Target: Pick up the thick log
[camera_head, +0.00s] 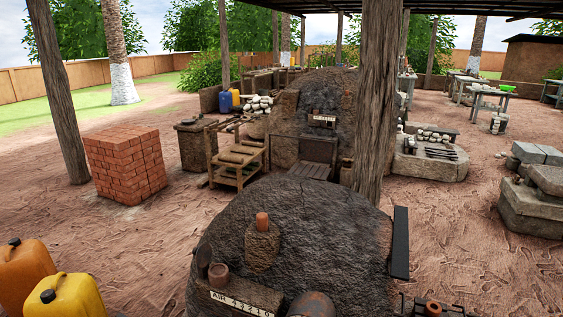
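I cannot pick out a thick log for certain in the head view. Several short brown pieces that may be wood lie on a low wooden bench (236,172) left of the middle; they are too small to tell apart. Thick upright wooden posts stand at the centre right (378,100) and at the left (57,95), holding the roof. Neither of my grippers shows in the view.
A dark mud kiln (300,225) fills the near centre. Stone blocks (535,205) stand right. Open dirt ground lies between the kiln and the bricks, and at right.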

